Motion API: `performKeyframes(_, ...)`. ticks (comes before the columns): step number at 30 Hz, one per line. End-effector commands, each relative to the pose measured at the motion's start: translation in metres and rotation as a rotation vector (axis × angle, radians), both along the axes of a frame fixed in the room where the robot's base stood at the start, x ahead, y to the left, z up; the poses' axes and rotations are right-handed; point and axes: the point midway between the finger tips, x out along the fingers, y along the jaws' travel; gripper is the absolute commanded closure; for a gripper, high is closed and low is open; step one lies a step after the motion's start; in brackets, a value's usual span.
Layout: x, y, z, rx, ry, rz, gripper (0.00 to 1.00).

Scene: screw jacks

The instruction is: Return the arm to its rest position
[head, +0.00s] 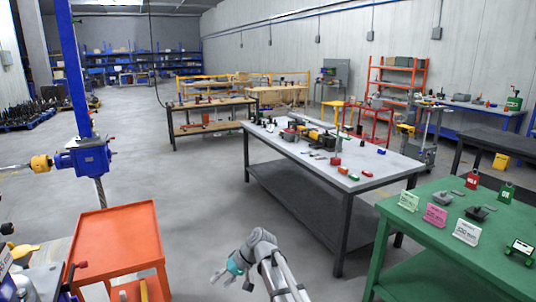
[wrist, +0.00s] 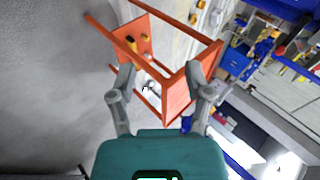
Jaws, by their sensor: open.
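My gripper (head: 219,276) hangs low over open grey floor at the bottom middle of the head view, with my arm bent above it. It lies between the orange cart and the grey-topped workbench, apart from both. In the wrist view my gripper (wrist: 163,82) has its two grey fingers spread wide, with nothing held between them. Behind the fingers the orange cart (wrist: 178,83) shows tilted, some distance away.
The orange cart (head: 117,237) stands at left, below a blue screw jack (head: 88,158). The workbench (head: 290,146) carries several tools. A green table (head: 440,240) with sign cards and jacks stands at right. The floor (head: 190,195) between cart and workbench is clear.

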Motion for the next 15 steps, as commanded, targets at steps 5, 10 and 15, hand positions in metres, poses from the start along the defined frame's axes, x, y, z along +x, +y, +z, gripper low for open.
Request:
performKeyframes(5, -0.030, -0.098, -0.003, -0.220, -0.011, -0.114, 0.36)
performKeyframes(10, -0.061, -0.184, -0.005, -0.427, -0.011, -0.220, 0.36)
performKeyframes(15, -0.094, -0.257, -0.001, -0.612, -0.003, -0.320, 0.36)
